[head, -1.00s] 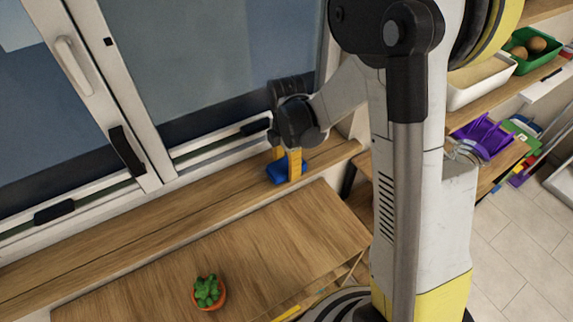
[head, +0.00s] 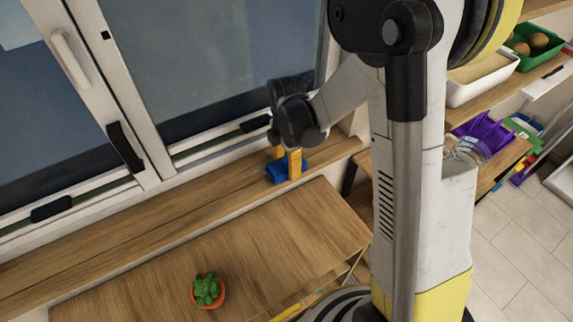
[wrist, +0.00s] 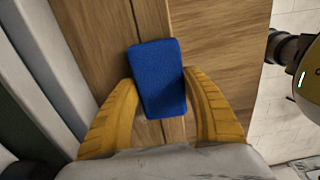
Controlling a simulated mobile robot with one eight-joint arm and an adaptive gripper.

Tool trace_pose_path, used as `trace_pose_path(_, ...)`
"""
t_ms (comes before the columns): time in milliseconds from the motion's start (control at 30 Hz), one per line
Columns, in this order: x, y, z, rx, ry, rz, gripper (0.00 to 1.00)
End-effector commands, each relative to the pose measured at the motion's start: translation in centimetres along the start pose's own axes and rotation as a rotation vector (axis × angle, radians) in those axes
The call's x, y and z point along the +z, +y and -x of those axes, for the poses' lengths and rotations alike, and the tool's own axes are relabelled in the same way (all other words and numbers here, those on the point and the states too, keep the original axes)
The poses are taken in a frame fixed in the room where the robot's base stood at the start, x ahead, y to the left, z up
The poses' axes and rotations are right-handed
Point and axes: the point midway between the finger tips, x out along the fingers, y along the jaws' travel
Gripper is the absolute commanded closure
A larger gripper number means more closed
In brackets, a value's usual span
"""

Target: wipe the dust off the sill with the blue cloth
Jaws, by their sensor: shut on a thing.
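The blue cloth (head: 277,171) is a folded pad at the right part of the wooden sill (head: 140,218), below the window. My gripper (head: 286,165) reaches down to it, with its yellow fingers on either side of the cloth. The wrist view shows the cloth (wrist: 158,78) held between the two fingertips (wrist: 160,92), over the wood of the sill (wrist: 205,40). I cannot tell whether the cloth presses on the sill. No dust can be made out on the visible sill.
A wooden cabinet top (head: 250,245) lies in front of the sill, with a small green plant in an orange pot (head: 208,291) on it. The window frame (head: 150,180) runs behind the sill. Shelves with a purple container (head: 486,134) stand at the right. The sill left of my gripper is clear.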

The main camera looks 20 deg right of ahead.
Motion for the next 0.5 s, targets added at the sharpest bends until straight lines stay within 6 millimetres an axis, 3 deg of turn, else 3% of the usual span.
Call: trace_pose_path(500,0.0,0.02,-0.9,0.0,0.0,0.0,0.68)
